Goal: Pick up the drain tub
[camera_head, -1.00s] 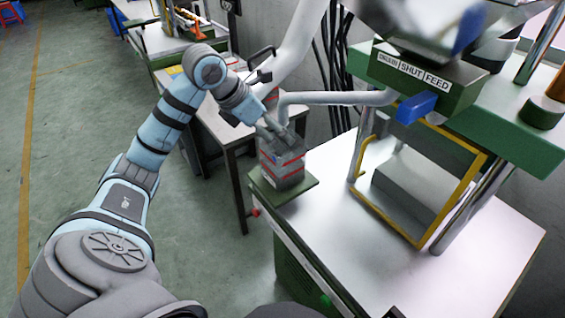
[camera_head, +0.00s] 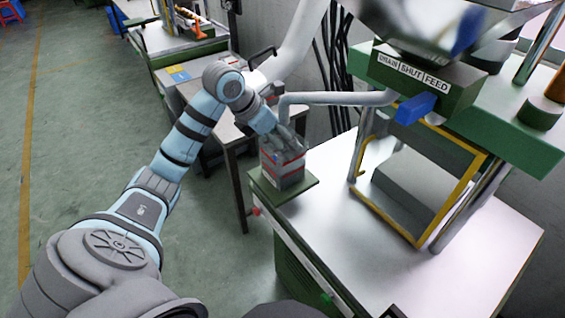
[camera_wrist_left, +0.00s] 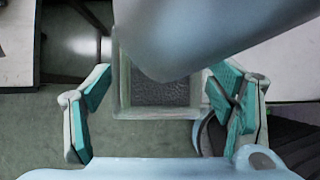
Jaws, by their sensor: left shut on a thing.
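The drain tub (camera_head: 283,172) is a grey box with red bands. It stands upright on a small green plate (camera_head: 298,192) at the corner of the machine's table. My left gripper (camera_head: 288,146) reaches over its top from the left and is shut on it. In the left wrist view the open tub (camera_wrist_left: 160,93), with dark grainy contents, shows between the two teal-padded fingers of the gripper (camera_wrist_left: 160,98). A pale rounded shape hides part of its far side there. My right gripper is not in view.
A white pipe (camera_head: 335,98) runs just behind and above the tub. The green press (camera_head: 425,75) with its yellow frame (camera_head: 459,203) stands at right. A side table (camera_head: 226,132) is behind my left arm.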

